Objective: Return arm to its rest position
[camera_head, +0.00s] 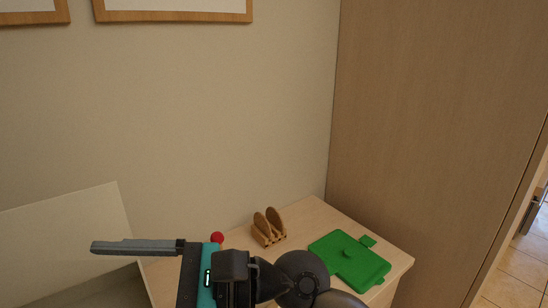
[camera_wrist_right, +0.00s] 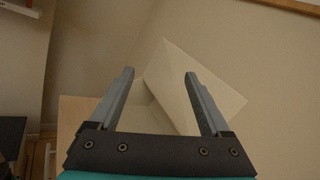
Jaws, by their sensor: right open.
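My right arm comes in at the bottom of the head view, over the front of a small wooden table. My right gripper (camera_head: 97,246) points left, away from the objects on the table, and is seen edge-on there. The right wrist view shows its two grey fingers (camera_wrist_right: 160,75) spread wide apart with nothing between them. My left arm and gripper are not in view.
A white panel (camera_head: 70,225) stands at the left. A tall wooden cabinet (camera_head: 430,120) bounds the right.

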